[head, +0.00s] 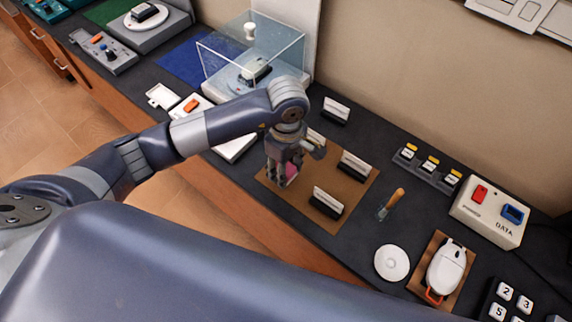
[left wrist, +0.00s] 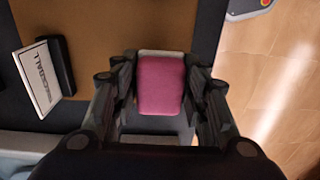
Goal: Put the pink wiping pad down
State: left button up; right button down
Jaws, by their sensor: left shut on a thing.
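The pink wiping pad (left wrist: 161,84) sits between the fingers of my left gripper (left wrist: 160,95) in the left wrist view, with a pale edge showing behind it. In the head view my left gripper (head: 285,170) points down over the left part of the brown mat (head: 290,205), and a bit of the pink pad (head: 291,171) shows at its fingertips. The gripper is shut on the pad. I cannot tell whether the pad touches the mat. My right gripper is not in view.
Label holders (head: 327,202) and (head: 355,166) stand on the mat right of the gripper. A clear display case (head: 250,55) stands behind. The counter's front edge is close.

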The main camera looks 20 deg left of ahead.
pick_arm(q)
jog(key=shift+w+a, duration=0.2)
jog(key=shift+w, duration=0.45)
notch_tip(320, 180, down, 3)
jog(key=shift+w+f+p, duration=0.1)
jog(key=shift+w+p, duration=0.05)
jog(key=shift+p, duration=0.7)
jog(key=shift+f, duration=0.2)
jog(key=shift+f, duration=0.1)
jog(key=shift+f, duration=0.15)
jog(key=o, duration=1)
jog(key=shift+r, duration=0.2)
